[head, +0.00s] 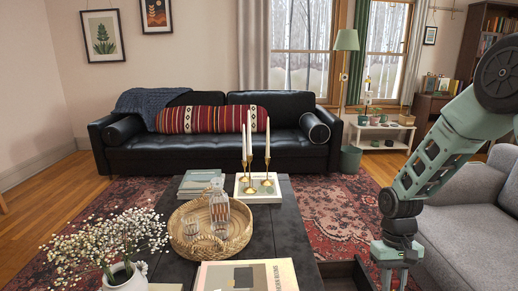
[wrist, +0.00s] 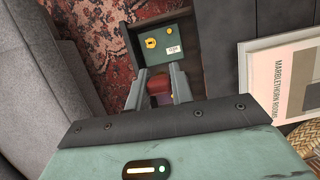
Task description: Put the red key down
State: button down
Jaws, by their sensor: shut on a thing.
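My gripper (head: 391,280) points down at the right of the coffee table in the head view. In the wrist view its two fingers (wrist: 159,74) are shut on a small dark-red thing (wrist: 159,88), which I take to be the red key; its shape is mostly hidden by the fingers. Beyond the fingertips is an open dark drawer (wrist: 130,44) of the coffee table. I cannot tell the height of the red thing over the drawer.
A grey sofa (head: 462,235) stands close on the right. Patterned rug (head: 345,215) lies between.

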notch_tip(320, 180, up, 9)
jog(key=s+p, duration=0.1)
jog(key=p, duration=1.3)
jog(key=shift+s, duration=0.4)
jog(key=shift+a, duration=0.15)
